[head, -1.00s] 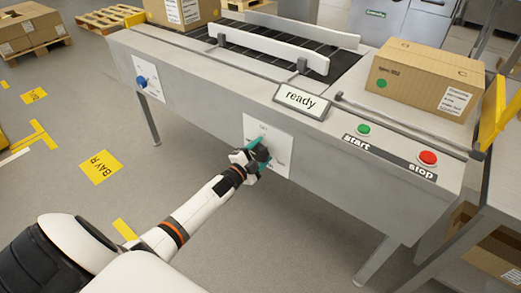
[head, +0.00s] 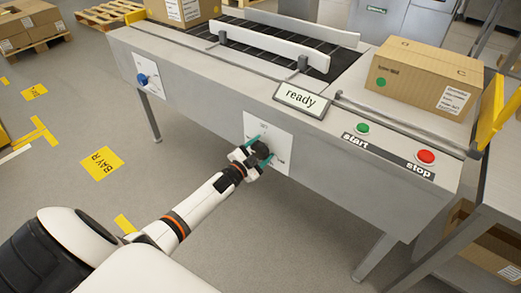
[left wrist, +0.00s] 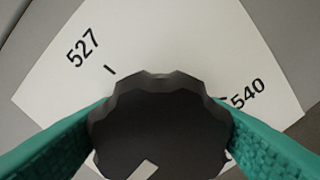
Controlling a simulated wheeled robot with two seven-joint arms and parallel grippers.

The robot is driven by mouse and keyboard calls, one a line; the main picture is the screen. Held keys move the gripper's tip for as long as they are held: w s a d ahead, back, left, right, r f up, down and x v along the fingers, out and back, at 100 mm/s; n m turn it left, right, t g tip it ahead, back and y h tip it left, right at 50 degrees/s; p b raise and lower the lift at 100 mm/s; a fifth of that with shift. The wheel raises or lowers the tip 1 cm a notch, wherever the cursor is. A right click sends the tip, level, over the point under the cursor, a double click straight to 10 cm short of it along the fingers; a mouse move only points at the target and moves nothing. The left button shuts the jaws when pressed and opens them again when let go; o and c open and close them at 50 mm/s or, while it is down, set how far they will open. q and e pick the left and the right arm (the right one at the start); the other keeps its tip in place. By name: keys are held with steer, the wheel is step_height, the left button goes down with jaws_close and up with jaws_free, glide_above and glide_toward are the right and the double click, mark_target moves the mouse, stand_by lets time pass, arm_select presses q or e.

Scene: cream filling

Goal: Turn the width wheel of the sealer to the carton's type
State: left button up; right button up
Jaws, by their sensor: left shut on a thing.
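The width wheel (head: 262,147) is a dark knob on a white dial plate (head: 281,135) on the sealer's front. My left gripper (head: 259,151) is shut on it, one teal finger at each side. In the left wrist view the black wheel (left wrist: 160,120) fills the middle between the fingers. The dial plate reads 527 at upper left and 540 at right; other marks are hidden. A pale pointer mark (left wrist: 145,170) shows low on the wheel. The carton (head: 425,78) stands on the sealer's right end; its small print is too blurred to read. My right gripper is not in view.
The display (head: 301,98) reads "ready". A green start button (head: 362,129) and a red stop button (head: 426,157) sit at the right. A blue knob (head: 142,79) is on the left front. The floor before the sealer is clear.

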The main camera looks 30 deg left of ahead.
arm_select(q)
steer(key=o, duration=1)
steer(key=shift+s, duration=0.25)
steer(key=s+a+p, duration=0.1)
steer(key=s+p, duration=0.1)
steer(key=s, duration=0.9)
steer(key=shift+s, duration=0.3)
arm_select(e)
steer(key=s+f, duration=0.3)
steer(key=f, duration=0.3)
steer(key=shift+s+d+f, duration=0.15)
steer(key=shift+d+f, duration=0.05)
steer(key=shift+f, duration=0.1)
